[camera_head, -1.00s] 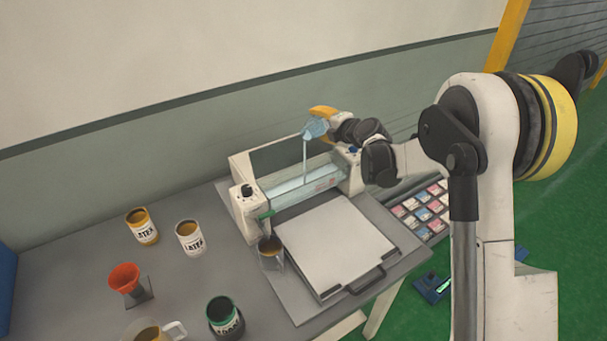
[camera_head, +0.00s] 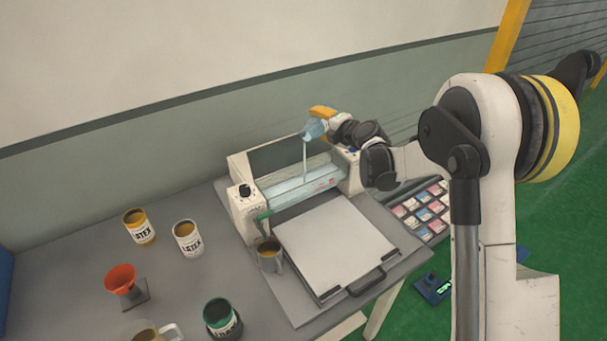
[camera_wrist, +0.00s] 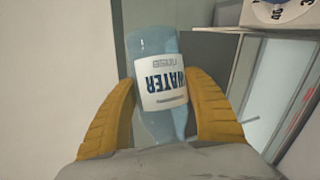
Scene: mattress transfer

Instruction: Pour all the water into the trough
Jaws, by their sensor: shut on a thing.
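A clear bottle (camera_head: 314,129) with pale blue water is tilted mouth-down above the machine. Its white label reads WATER upside down in the wrist view (camera_wrist: 161,82). My gripper (camera_head: 324,112) is shut on the bottle, with a yellow finger on each side of it in the wrist view (camera_wrist: 162,108). A thin stream of water (camera_head: 305,160) falls from the bottle into the trough (camera_head: 300,187). The trough is a long clear channel across the machine and holds pale blue water. Some water still shows inside the bottle. The bottle mouth is hard to make out.
The white machine (camera_head: 246,212) has a flat plate (camera_head: 335,245) in front. A mug (camera_head: 269,262) stands at its left. Latex cans (camera_head: 139,232) (camera_head: 187,245), an orange funnel (camera_head: 122,281) and a green-rimmed can (camera_head: 222,322) stand further left. Colour samples (camera_head: 421,212) lie at right.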

